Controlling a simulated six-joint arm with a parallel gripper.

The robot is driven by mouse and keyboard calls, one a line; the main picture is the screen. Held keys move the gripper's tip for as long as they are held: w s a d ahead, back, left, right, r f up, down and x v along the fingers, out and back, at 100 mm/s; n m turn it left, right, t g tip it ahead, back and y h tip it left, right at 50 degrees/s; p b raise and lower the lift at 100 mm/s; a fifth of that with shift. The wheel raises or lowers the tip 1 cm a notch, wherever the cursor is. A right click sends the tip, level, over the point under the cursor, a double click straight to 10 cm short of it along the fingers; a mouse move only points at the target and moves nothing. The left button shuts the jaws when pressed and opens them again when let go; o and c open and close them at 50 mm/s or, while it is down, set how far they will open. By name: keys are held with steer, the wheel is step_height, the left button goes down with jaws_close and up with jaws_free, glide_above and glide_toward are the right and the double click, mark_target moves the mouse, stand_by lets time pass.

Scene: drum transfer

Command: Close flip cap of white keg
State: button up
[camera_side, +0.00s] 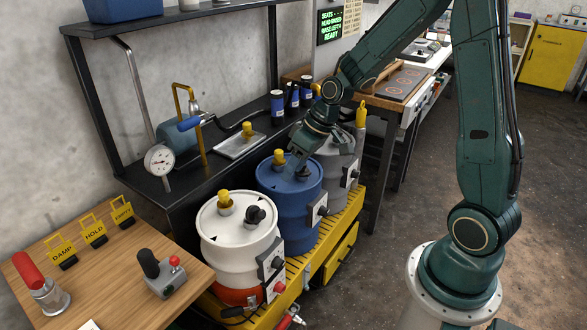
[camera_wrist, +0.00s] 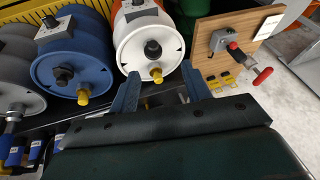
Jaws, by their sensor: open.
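The white keg (camera_side: 238,245) stands upright with an orange band at its base, left of the blue keg (camera_side: 290,190). Its lid carries a yellow fitting (camera_side: 225,203) and a round black fitting (camera_side: 256,215). I cannot tell which is the flip cap or how far it is closed. In the wrist view the white keg's lid (camera_wrist: 128,50) shows, with the black fitting (camera_wrist: 152,48) and yellow fitting (camera_wrist: 156,75). My gripper (camera_side: 298,168) is over the blue keg's lid in the side view. Its two fingers (camera_wrist: 160,72) are apart and empty in the wrist view.
A grey keg (camera_side: 338,155) stands behind the blue one, all on a yellow slatted platform (camera_side: 325,225). A black bench (camera_side: 215,165) with a gauge (camera_side: 160,160) runs alongside. A wooden table (camera_side: 110,275) with a joystick box (camera_side: 165,280) is at front left.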

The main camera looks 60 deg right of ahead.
steer(key=s+a+r+h, duration=0.1)
steer(key=s+a+r, duration=0.2)
steer(key=s+r, duration=0.2)
steer(key=shift+a+v, duration=0.25)
steer(key=shift+v, duration=1.4)
steer(key=shift+w+d+r, duration=0.1)
steer(key=shift+w, duration=0.05)
steer(key=shift+w, duration=0.1)
steer(key=m, duration=0.4)
glide_toward(262, 211)
steer(key=s+r, duration=0.1)
steer(key=s+d+r, duration=0.1)
steer(key=r, duration=0.1)
steer(key=shift+s+d+t+y, duration=0.2)
steer(key=shift+t+y, duration=0.1)
steer(key=shift+t, duration=0.1)
steer(key=shift+f, duration=0.1)
steer(key=shift+x, duration=6.85)
steer(key=shift+w, duration=0.15)
steer(key=c, duration=1)
